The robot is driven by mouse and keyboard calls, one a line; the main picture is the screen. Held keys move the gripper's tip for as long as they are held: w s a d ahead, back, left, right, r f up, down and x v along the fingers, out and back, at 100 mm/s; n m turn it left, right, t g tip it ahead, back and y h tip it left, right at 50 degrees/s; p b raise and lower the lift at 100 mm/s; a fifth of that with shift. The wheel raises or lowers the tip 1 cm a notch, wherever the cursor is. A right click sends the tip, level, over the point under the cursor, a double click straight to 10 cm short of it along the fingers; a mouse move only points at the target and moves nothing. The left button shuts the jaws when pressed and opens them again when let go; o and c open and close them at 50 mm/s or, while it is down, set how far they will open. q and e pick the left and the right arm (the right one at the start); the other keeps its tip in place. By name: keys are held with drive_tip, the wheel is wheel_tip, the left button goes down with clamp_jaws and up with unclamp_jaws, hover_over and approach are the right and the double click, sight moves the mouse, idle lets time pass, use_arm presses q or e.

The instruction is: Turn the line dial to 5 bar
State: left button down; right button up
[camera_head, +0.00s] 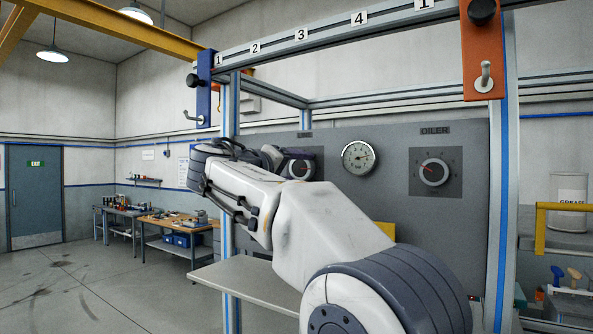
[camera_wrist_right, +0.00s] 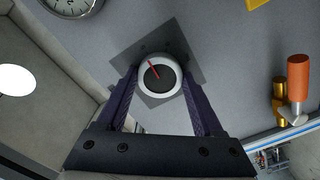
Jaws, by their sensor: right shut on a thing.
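The line dial (camera_head: 301,169) is a white-rimmed round knob on a dark square plate on the grey panel, partly hidden behind my right arm in the head view. The wrist view shows the dial (camera_wrist_right: 160,74) face on, with a red pointer line towards the upper left of that picture. My right gripper (camera_wrist_right: 160,79) has one dark finger on each side of the knob and is shut on it. In the head view my right gripper (camera_head: 277,158) is at the dial, mostly hidden by my wrist. My left gripper is not in view.
A round pressure gauge (camera_head: 358,157) sits right of the line dial; its numbers are too small to read. The oiler dial (camera_head: 434,172) is further right. A blue bracket (camera_head: 203,98) and an orange bracket (camera_head: 482,50) hang from the numbered rail. A shelf (camera_head: 245,287) juts out below.

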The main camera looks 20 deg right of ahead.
drive_tip(key=shift+n, duration=0.3)
drive_tip(key=o, duration=1.4)
drive_tip(key=shift+a, duration=0.1)
drive_tip(key=shift+s+a+f+b, duration=0.1)
drive_tip(key=shift+s+a+b, duration=0.15)
drive_tip(key=shift+a+b, duration=0.1)
drive_tip(key=b+v, duration=0.3)
drive_tip(key=v, duration=0.6)
drive_tip(key=shift+s+a, duration=0.2)
drive_tip(key=shift+s, duration=0.05)
